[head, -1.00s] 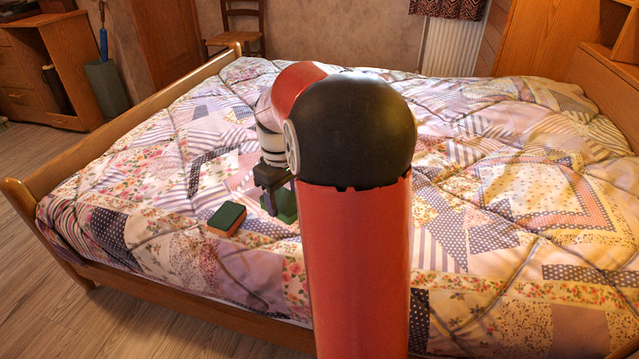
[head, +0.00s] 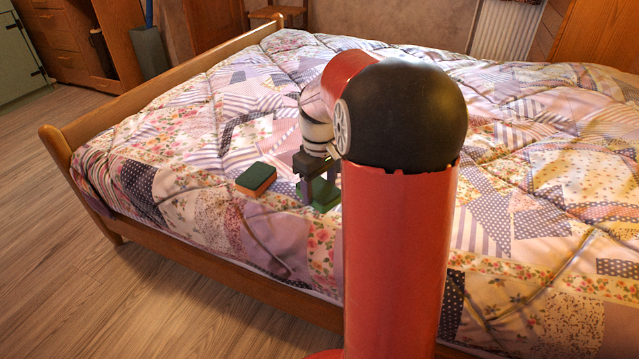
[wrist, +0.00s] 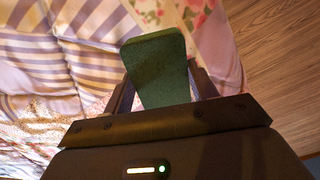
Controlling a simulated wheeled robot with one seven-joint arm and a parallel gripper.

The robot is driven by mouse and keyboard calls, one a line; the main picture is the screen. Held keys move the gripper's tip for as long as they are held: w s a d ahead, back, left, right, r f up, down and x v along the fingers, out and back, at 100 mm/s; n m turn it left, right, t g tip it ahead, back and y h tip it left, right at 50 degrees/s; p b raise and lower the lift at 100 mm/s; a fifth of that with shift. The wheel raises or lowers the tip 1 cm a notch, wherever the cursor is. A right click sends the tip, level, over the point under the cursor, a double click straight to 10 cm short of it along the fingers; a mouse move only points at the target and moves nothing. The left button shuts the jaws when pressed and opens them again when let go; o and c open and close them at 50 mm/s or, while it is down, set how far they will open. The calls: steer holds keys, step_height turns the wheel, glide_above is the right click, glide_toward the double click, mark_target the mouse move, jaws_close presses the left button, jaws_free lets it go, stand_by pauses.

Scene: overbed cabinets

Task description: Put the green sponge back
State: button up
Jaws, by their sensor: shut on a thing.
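A green sponge (wrist: 158,70) is between the two fingers of my gripper (wrist: 160,88) in the wrist view, its far end pointing away from the palm. In the head view my gripper (head: 318,188) is over the bed, with the green sponge (head: 325,197) showing low between and beside the fingers. My own arm hides part of it. I cannot tell whether the sponge touches the quilt. A second sponge, dark green on top and orange on the side (head: 256,179), lies on the quilt just left of my gripper.
A patchwork quilt (head: 210,125) covers the bed. The wooden bed frame (head: 205,268) runs along the near side, and a wooden end board (head: 150,95) stands at left. Bare wood floor (head: 70,240) is open at the left and front.

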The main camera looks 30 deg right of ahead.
steer(key=shift+f, duration=0.45)
steer(key=o, duration=1)
steer(key=shift+c, duration=0.2)
step_height(320, 180, up, 8)
steer(key=shift+f+p, duration=0.1)
steer(key=shift+p, duration=0.45)
steer(key=shift+s+a+r, duration=0.1)
steer(key=shift+a+r, duration=0.05)
steer(key=shift+r, duration=0.05)
steer(key=s+a+r+m+t+p, duration=0.1)
steer(key=s+a+r+t, duration=0.1)
steer(key=s+a, duration=0.4)
steer(key=s+a+r+m+t+p, duration=0.1)
steer(key=s+a+r+m+t, duration=0.1)
steer(key=s+a, duration=0.5)
steer(key=s+t, duration=0.1)
steer(key=s, duration=0.5)
steer(key=shift+s+a+r+t+p, duration=0.25)
steer(key=shift+s+t+p, duration=0.05)
steer(key=shift+s+p, duration=0.1)
